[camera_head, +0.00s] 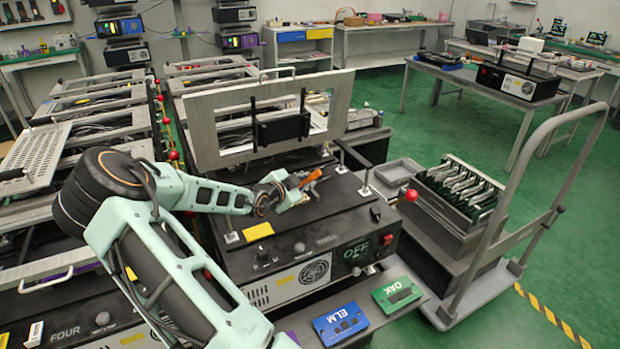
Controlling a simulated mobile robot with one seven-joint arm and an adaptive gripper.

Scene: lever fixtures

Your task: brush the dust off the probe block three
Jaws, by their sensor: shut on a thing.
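My gripper (298,188) reaches from the left over the black top of the fixture (325,222) in the middle. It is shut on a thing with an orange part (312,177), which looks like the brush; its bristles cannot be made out. The fixture's front label is too small to read surely, and its display reads OFF. The raised metal frame (225,115) with a dark block stands behind my gripper. The probe block under or near the gripper, and any dust on it, cannot be made out; my gripper partly covers that area.
A red-knobbed lever (410,195) sticks out at the fixture's right. A blue ELM board (340,323) and a green OAK board (397,294) lie on the front ledge. A cart with a rack of boards (460,190) stands right. More fixtures (90,125) fill the left.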

